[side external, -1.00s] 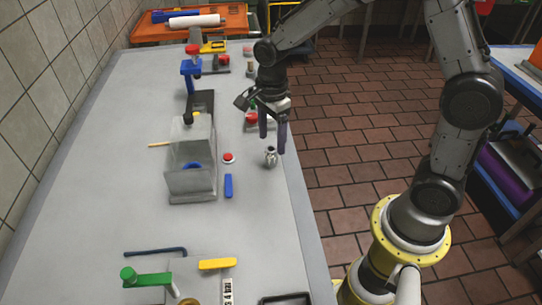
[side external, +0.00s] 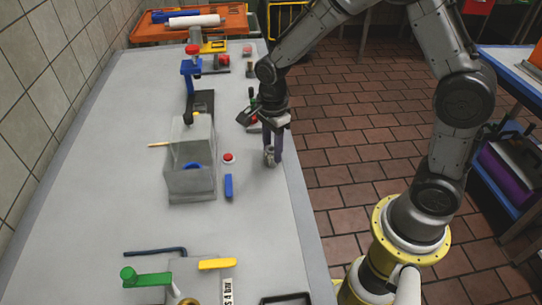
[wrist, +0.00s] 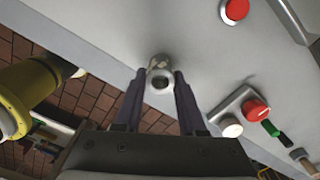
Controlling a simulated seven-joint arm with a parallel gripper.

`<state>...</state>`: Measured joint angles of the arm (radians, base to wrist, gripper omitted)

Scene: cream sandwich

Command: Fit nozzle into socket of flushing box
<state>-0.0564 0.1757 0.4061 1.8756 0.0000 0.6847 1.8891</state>
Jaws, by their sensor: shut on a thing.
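The nozzle (wrist: 160,66) is a small silvery metal piece with a round opening facing the wrist camera. It stands on the table near its right edge; in the side view (side external: 269,157) it is mostly hidden by the fingers. My gripper (wrist: 161,78) points down with its two dark fingers on either side of the nozzle, shut on it; it also shows in the side view (side external: 272,160). The flushing box (side external: 190,183) is a clear-walled box to the left of the gripper, with a blue round part (side external: 192,166) inside. I cannot clearly make out the socket.
A red button (side external: 228,158) and a blue block (side external: 228,186) lie between box and gripper. A green-handled valve (side external: 148,278), a yellow bar (side external: 217,264) and a dark hex key (side external: 155,252) are at the front. The table's right edge is close to the gripper.

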